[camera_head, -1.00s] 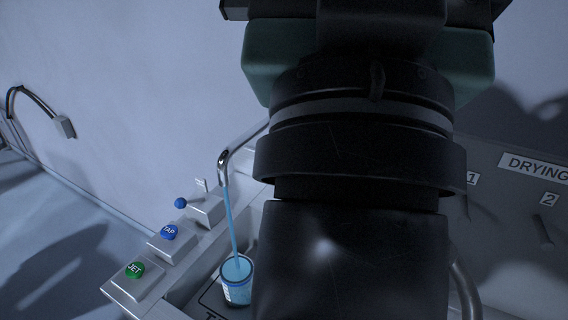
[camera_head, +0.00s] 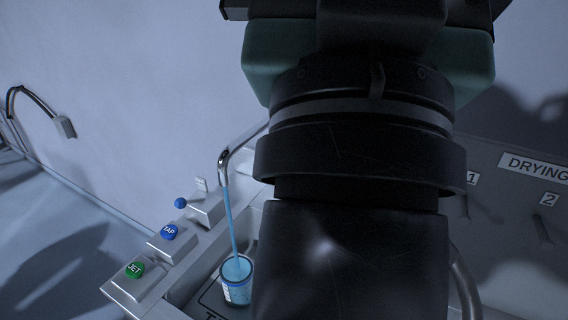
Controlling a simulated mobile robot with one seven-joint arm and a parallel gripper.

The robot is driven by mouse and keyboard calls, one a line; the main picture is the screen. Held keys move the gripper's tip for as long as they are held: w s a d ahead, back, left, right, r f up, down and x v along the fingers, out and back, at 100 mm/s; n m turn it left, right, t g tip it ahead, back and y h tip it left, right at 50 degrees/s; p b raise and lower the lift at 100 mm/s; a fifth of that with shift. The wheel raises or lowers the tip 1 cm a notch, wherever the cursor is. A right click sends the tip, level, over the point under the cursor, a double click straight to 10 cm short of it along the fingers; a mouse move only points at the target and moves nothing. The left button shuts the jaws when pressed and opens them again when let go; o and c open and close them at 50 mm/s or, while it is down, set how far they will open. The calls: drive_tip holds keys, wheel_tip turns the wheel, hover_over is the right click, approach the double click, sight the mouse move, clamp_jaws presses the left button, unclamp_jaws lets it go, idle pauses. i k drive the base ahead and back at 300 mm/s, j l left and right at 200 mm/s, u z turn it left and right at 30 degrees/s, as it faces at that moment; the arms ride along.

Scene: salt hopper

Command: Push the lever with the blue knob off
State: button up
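The lever's blue knob (camera_head: 180,203) sticks out to the left of a grey switch block (camera_head: 206,208) on the left ledge of the console. A curved metal tap (camera_head: 223,165) stands to the right of it. A blue stream (camera_head: 231,222) runs from the tap into a small cup (camera_head: 237,281) below, which holds blue liquid. My gripper is not in view; my dark arm fills the middle of the picture and hides much of the console.
A blue TAP button (camera_head: 169,232) and a green JET button (camera_head: 134,269) sit on the ledge in front of the lever. A DRYING panel (camera_head: 535,167) with numbered places is at right. A cable with a grey plug (camera_head: 65,127) is on the wall at left.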

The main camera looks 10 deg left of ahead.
sight(180, 202)
drive_tip(key=i+j, duration=0.2)
drive_tip(key=j, duration=0.15)
drive_tip(key=i+j, duration=0.2)
drive_tip(key=j, duration=0.2)
drive_tip(key=i+j, duration=0.2)
drive_tip(key=j, duration=0.15)
